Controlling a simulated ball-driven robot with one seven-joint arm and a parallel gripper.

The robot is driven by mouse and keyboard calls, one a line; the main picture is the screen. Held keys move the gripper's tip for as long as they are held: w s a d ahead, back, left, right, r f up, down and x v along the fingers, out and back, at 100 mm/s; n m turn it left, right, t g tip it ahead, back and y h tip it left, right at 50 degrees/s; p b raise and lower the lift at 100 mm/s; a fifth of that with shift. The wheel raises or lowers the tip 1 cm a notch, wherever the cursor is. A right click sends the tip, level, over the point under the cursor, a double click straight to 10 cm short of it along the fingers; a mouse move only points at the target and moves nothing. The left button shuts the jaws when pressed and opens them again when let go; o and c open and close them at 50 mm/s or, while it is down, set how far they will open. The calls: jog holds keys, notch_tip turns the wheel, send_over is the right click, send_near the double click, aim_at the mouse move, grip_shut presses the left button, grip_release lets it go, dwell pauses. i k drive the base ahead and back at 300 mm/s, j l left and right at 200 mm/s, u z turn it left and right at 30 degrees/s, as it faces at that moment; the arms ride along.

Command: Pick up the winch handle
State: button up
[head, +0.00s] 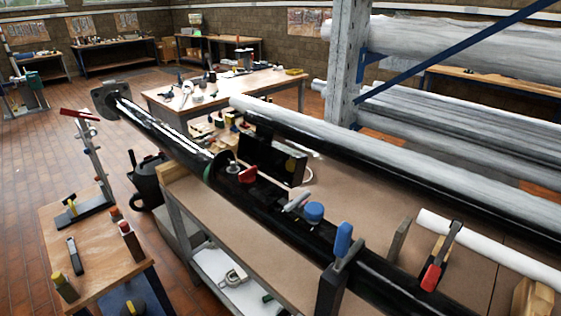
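I cannot tell for sure which object is the winch handle. A short dark bar (76,258) lies on the small wooden side table (100,262) at lower left. A grey and pinkish lever-like piece (296,202) sits on the black mast (265,208), close to a round blue part (314,211). Farther along, an upright blue grip (343,240) stands by a dark support (332,288) at the mast. All three are small, and their full shapes are unclear. My gripper is not in view.
A red-gripped clamp (437,265) stands on the right of the bench. Bottles (130,240) and a red-topped stand (90,150) crowd the side table. A rack post (345,65) carries long wrapped tubes. Tiled floor (30,170) is open at left.

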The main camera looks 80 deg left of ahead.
aim_at(76, 261)
jog(key=u, duration=2.35)
